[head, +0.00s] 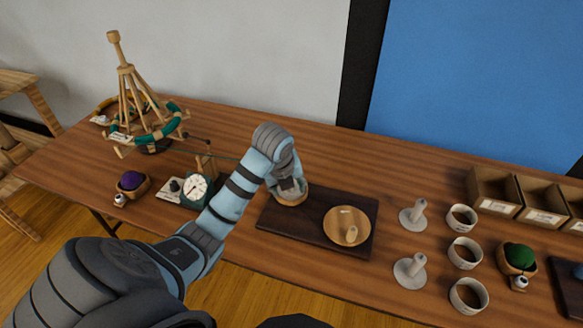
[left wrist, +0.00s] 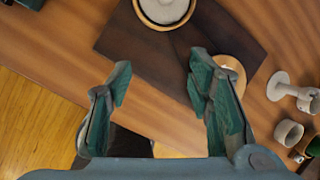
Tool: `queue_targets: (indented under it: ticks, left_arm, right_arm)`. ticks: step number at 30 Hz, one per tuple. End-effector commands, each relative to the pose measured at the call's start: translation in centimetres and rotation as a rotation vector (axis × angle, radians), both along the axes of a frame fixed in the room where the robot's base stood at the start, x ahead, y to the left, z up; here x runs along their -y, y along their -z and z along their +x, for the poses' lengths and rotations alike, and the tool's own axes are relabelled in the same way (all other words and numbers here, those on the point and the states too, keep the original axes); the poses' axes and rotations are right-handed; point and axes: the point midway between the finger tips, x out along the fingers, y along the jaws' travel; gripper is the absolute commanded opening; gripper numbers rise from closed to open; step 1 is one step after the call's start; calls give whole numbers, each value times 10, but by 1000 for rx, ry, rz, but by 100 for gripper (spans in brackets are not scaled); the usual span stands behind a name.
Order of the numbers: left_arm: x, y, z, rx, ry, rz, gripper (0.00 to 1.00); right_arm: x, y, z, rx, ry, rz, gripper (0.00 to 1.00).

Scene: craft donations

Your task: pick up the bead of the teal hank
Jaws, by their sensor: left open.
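A teal hank (head: 172,126) hangs on the wooden swift (head: 126,85) at the left of the table. I cannot pick out a bead that clearly belongs to it; a small white bead-like thing (head: 119,199) sits in front of the purple ball (head: 131,180), and another (head: 519,283) by the green ball (head: 518,256). My left gripper (head: 290,186) is over the dark board (head: 272,221), by a round pale-filled bowl (head: 291,202). In the left wrist view, it (left wrist: 160,78) is open with nothing between its fingers, and the bowl (left wrist: 164,25) is beyond them. My right gripper is out of view.
A wooden disc with a peg (head: 336,219) lies on the board. Pale spindles (head: 412,215), several cups (head: 464,253) and open boxes (head: 494,188) fill the right. Bare table lies behind the board.

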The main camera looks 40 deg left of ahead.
Motion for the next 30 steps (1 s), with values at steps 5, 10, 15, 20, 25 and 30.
queue_targets:
  ticks: [5,10,15,20,25,30]
  left_arm:
    - [-39,-80,36,-48,457,167,47]
    - [-49,-77,47,-63,584,202,47]
    - [-54,-33,64,-65,582,201,47]
    - [-57,-10,74,-61,582,204,47]
    - [-64,15,90,-61,581,204,47]
    - [-68,35,99,-59,580,206,47]
  right_arm:
    - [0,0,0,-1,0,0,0]
    - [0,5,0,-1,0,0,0]
    - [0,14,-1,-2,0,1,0]
    - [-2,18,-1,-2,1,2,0]
    - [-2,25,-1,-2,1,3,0]
    - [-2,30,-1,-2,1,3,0]
